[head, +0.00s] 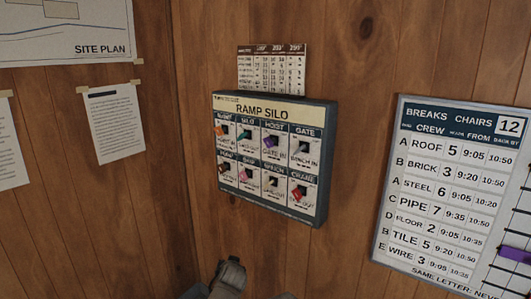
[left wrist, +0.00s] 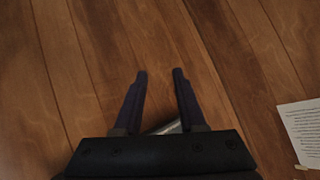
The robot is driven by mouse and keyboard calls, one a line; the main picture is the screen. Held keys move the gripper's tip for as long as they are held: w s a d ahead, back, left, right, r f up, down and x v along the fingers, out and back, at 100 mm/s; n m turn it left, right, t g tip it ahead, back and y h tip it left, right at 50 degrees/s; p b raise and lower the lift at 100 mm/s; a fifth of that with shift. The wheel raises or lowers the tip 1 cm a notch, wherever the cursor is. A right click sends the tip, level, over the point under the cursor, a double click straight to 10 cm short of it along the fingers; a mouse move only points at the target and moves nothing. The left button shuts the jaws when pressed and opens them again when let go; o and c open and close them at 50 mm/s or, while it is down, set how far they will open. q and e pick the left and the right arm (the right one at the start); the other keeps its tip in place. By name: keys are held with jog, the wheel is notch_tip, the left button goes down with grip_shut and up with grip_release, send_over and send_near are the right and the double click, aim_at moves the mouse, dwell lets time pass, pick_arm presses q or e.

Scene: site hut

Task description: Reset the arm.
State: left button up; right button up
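My left gripper (left wrist: 160,75) shows in the left wrist view. Its two dark fingers stand apart with clear space between the tips, in front of bare wood. A pale grey edge shows low between the finger bases, and I cannot tell what it is. In the head view a dark part of one of my arms shows at the bottom centre, below the panel, with no fingertips to be seen. I cannot tell which arm it is. My right gripper is not seen in either view.
The RAMP SILO panel (head: 270,110) with several coloured switches hangs on the wood wall, a small table card (head: 272,68) above it. A crew board (head: 450,190) hangs at right. A site plan (head: 65,30) and papers (head: 115,125) are on the left wall. A paper (left wrist: 302,130) shows at the wrist view's right.

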pick_arm(q)
jog(key=s+d+f+g, duration=0.2)
jog(key=s+f+g, duration=0.1)
jog(key=s, duration=0.5)
jog(key=s+d+f+m+g, duration=0.1)
jog(key=s+d+f+g, duration=0.2)
jog(key=s, duration=0.6)
jog(key=s+f+g, duration=0.3)
jog(key=s+g, duration=0.1)
jog(key=s, duration=0.4)
notch_tip(320, 180, up, 15)
jog(key=s+g+p, duration=0.1)
jog(key=p, duration=1.4)
jog(key=shift+s+d+m+h, duration=0.2)
jog(key=shift+d+m+h, duration=0.1)
jog(key=shift+h, duration=0.1)
